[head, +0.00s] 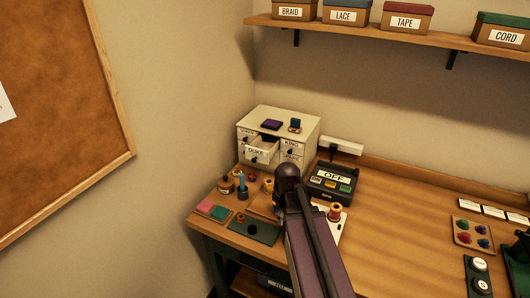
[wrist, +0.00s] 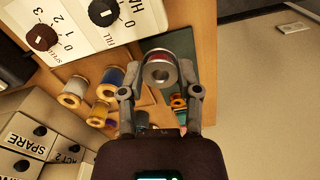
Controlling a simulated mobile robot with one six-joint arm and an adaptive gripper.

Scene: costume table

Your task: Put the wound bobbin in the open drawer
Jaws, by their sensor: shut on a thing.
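My gripper (wrist: 160,78) is shut on a metal bobbin (wrist: 158,70) wound with dark red thread; the bobbin sits between the fingertips in the wrist view. In the head view my arm hides the gripper and the bobbin. The small cream drawer cabinet (head: 302,121) stands at the back left of the table. The cabinet also shows at the lower left of the wrist view (wrist: 62,112); the open drawer's inside cannot be made out there.
Several thread spools (wrist: 101,113) stand near the cabinet. A white dial panel (wrist: 85,22) is at the upper left of the wrist view. A dark box reading OFF (head: 333,178) stands right of the cabinet. The table's middle right (head: 400,215) is clear.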

